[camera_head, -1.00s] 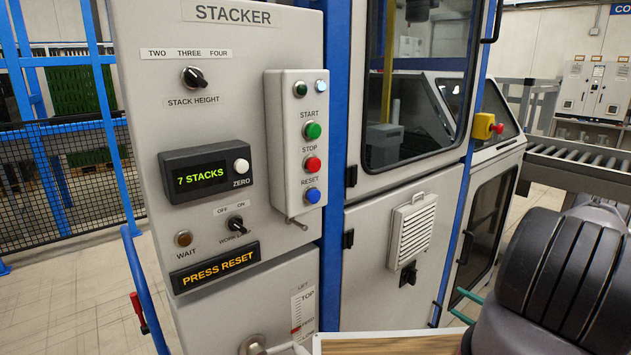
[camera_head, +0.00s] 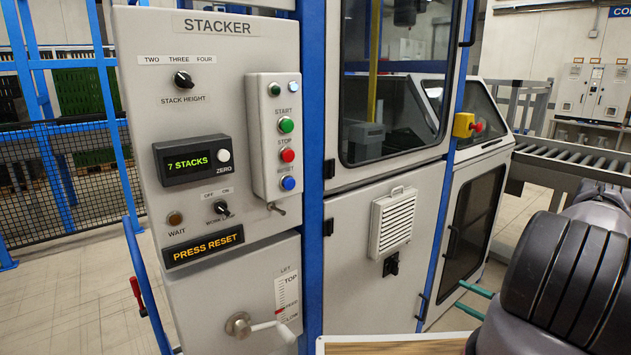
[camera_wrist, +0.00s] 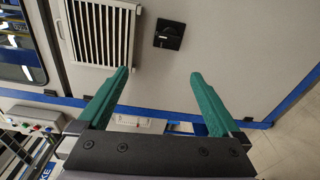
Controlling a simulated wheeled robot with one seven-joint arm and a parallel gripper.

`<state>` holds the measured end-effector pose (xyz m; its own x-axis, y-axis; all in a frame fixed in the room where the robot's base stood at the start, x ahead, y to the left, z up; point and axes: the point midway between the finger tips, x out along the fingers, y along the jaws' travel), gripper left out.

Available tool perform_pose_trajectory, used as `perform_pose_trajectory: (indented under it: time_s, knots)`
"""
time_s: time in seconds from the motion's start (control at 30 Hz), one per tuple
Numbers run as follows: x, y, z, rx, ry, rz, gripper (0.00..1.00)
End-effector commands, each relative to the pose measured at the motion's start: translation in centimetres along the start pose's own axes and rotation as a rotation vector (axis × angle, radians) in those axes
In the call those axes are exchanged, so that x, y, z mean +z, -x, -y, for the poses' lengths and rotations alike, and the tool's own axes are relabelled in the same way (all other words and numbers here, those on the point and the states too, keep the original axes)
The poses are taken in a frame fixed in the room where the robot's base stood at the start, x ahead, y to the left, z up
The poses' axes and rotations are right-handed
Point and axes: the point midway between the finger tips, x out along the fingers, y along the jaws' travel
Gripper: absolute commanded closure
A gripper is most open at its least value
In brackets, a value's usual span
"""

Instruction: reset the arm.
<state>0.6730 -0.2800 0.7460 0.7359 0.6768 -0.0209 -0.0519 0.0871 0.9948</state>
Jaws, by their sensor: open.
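My gripper (camera_wrist: 158,85) is open and empty in the wrist view. Its two green fingers stand apart, in front of a pale panel with a vent grille (camera_wrist: 101,32) and a black rotary switch (camera_wrist: 169,35). In the head view the green fingertips (camera_head: 472,297) show at the lower right, beside my dark arm link, in front of the machine's lower part. No object is between the fingers.
The grey stacker panel (camera_head: 245,90) stands at the left, with a lit "PRESS RESET" display (camera_head: 203,245), a blue reset button (camera_head: 288,183) and a lift lever (camera_head: 262,325). A yellow box with a red button (camera_head: 466,125) is on the machine. A roller conveyor (camera_head: 570,165) runs at the right.

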Motion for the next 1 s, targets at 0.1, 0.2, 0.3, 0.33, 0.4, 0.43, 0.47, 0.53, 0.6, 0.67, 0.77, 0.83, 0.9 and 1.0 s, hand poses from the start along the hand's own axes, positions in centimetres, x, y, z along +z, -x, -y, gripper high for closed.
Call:
perform_pose_trajectory:
  time_s: [0.1, 0.2, 0.3, 0.33, 0.4, 0.43, 0.47, 0.53, 0.6, 0.67, 0.77, 0.83, 0.9, 1.0]
  knots:
    - [0.7, -0.7, -1.9, -0.008, 0.058, -0.047, 0.0]
    - [1.1, -1.5, -3.8, -0.015, 0.118, -0.097, 0.0]
    - [1.6, -2.3, -6.2, -0.023, 0.194, -0.158, 0.0]
    - [1.7, -2.6, -7.0, -0.025, 0.22, -0.178, 0.0]
    - [1.9, -3.4, -9.1, -0.032, 0.288, -0.233, 0.0]
    - [2.0, -3.8, -10.2, -0.034, 0.323, -0.259, 0.0]
    - [2.0, -4.2, -11.4, -0.037, 0.362, -0.29, 0.0]
    - [2.0, -5.2, -14.5, -0.042, 0.465, -0.368, 0.0]
    - [1.7, -6.2, -17.8, -0.046, 0.577, -0.453, 0.0]
    - [1.2, -7.0, -20.6, -0.048, 0.674, -0.524, 0.0]
    - [0.2, -8.1, -25.0, -0.047, 0.837, -0.639, 0.0]
    - [-0.8, -8.7, -28.0, -0.044, 0.952, -0.72, 0.0]
    - [-1.9, -9.1, -30.9, -0.039, 1.069, -0.798, 0.0]
    - [-3.7, -9.5, -34.9, -0.027, 1.236, -0.908, 0.0]
